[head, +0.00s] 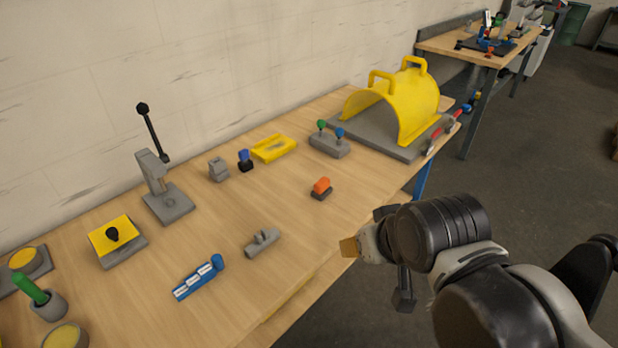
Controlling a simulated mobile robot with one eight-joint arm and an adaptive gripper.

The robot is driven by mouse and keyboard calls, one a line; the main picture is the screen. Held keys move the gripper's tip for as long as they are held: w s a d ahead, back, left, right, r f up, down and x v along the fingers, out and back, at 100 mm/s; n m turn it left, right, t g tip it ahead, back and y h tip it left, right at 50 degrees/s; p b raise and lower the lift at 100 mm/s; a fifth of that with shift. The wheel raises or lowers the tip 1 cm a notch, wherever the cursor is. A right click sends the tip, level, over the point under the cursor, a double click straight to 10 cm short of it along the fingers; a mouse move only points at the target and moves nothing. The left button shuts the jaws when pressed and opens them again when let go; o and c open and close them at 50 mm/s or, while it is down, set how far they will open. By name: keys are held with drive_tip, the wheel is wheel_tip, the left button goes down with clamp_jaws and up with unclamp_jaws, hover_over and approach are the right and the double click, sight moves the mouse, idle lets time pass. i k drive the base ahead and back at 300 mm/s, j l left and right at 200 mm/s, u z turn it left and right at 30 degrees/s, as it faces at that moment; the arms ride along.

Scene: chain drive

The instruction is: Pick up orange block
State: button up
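The orange block (321,185) is a small orange piece on a dark grey base, sitting on the wooden workbench near its middle right. My gripper (350,246) is at the front edge of the bench, in front of the orange block and to its right in the picture. A clear gap separates them. One tan fingertip shows pointing left. The rest of the gripper is seen side-on and partly hidden by my arm, so its opening cannot be made out.
A grey fixture with green and blue knobs (330,141) stands behind the block. A yellow arched guard (408,105) is at the back right. A grey part (262,243) and a blue part (199,278) lie front left. The wood around the block (290,205) is clear.

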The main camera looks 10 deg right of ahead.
sight(322, 188)
drive_tip(key=i+l+z, duration=0.15)
drive_tip(key=i, duration=0.25)
drive_tip(key=i+l+z, duration=0.2)
drive_tip(key=i+l, duration=0.15)
drive_tip(key=i+l+z, duration=0.15)
drive_tip(key=i, duration=0.35)
